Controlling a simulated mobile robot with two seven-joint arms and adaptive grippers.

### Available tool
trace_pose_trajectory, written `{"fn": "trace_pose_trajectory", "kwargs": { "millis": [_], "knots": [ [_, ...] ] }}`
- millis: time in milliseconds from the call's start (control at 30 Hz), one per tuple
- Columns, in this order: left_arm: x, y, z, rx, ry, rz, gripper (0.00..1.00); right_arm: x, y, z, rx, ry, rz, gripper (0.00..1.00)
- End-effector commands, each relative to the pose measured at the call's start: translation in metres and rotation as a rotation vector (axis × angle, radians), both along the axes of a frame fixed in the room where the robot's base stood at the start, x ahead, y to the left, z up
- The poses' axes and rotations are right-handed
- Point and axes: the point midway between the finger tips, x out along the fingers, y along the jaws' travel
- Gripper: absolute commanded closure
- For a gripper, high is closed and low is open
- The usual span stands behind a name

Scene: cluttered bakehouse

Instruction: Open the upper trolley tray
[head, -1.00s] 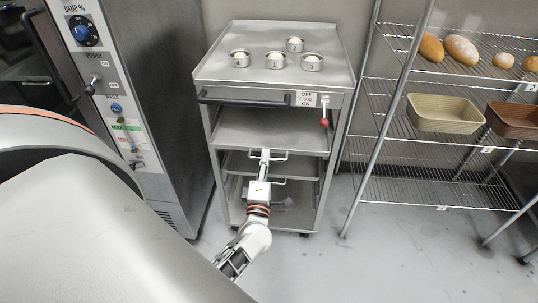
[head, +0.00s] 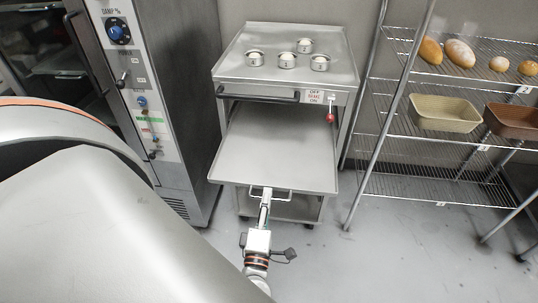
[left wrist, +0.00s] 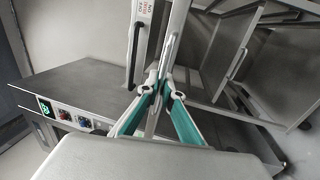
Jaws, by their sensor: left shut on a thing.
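The upper trolley tray (head: 280,150) is a flat grey metal sheet, pulled well out of the front of the trolley (head: 228,68). Its wire handle (head: 284,195) is at the middle of the tray's front edge. My left gripper (head: 266,194) is shut on this handle from the front. In the left wrist view my left gripper (left wrist: 163,90) shows its green-lined fingers closed together at a metal bar. The lower tray is mostly hidden under the upper one. My right gripper is not in view.
Several small tins (head: 287,60) stand on the trolley top. A brake lever with a red knob (head: 330,117) is at its right front. An oven (head: 165,90) stands left; a wire rack (head: 440,185) with bread and pans stands right. The floor (head: 390,260) in front is clear.

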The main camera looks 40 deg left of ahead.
Motion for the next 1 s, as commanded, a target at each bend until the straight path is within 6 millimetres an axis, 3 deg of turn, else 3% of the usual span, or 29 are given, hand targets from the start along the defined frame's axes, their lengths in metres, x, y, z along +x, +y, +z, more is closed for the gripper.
{"fn": "trace_pose_trajectory", "kwargs": {
  "millis": [200, 600, 667, 700, 1000],
  "knots": [
    [-0.016, -0.010, 0.000, -0.001, 0.002, -0.001, 1.00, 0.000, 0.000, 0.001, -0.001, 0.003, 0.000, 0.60],
    [-0.018, -0.012, -0.001, 0.000, 0.001, -0.001, 1.00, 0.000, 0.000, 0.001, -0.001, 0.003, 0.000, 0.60],
    [-0.018, -0.012, -0.001, 0.000, 0.001, -0.001, 0.82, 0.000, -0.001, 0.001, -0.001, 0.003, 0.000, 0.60],
    [-0.017, -0.012, -0.001, 0.000, 0.001, -0.001, 0.77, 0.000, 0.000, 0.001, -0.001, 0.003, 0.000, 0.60],
    [-0.018, -0.011, 0.000, 0.000, 0.000, 0.000, 0.77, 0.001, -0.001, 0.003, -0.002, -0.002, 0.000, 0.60]
  ]
}}
